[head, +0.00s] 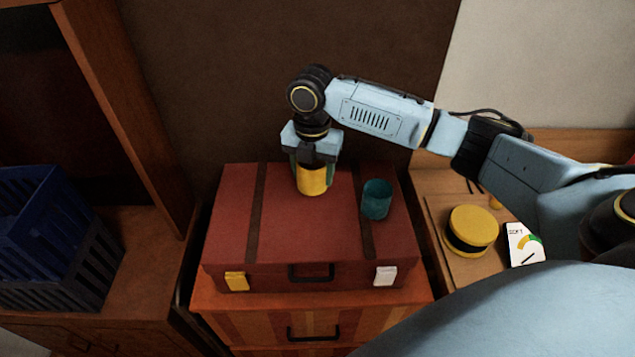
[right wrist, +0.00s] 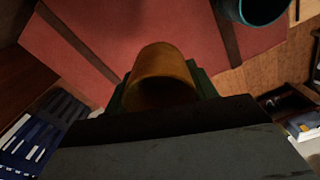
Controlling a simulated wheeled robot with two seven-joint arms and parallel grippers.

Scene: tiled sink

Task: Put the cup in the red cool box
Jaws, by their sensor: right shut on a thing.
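A yellow cup (head: 312,181) is held in my right gripper (head: 313,163), over the back middle of a red suitcase-like case (head: 240,225). The gripper is shut on it, fingers pointing down; I cannot tell whether the cup touches the lid. The cup (right wrist: 160,70) also shows between the fingers in the right wrist view, with the red lid (right wrist: 180,30) behind it. A teal cup (head: 376,200) stands on the right part of the lid. The case is shut. No open red cool box is clearly seen. My left gripper is out of view.
The case rests on a striped drawer chest (head: 260,325). A blue crate (head: 60,240) stands on a wooden cabinet at left. At right, a yellow round tin (head: 472,229) and a white card with a dial (head: 522,244) lie on a wooden surface. The lid's left half is clear.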

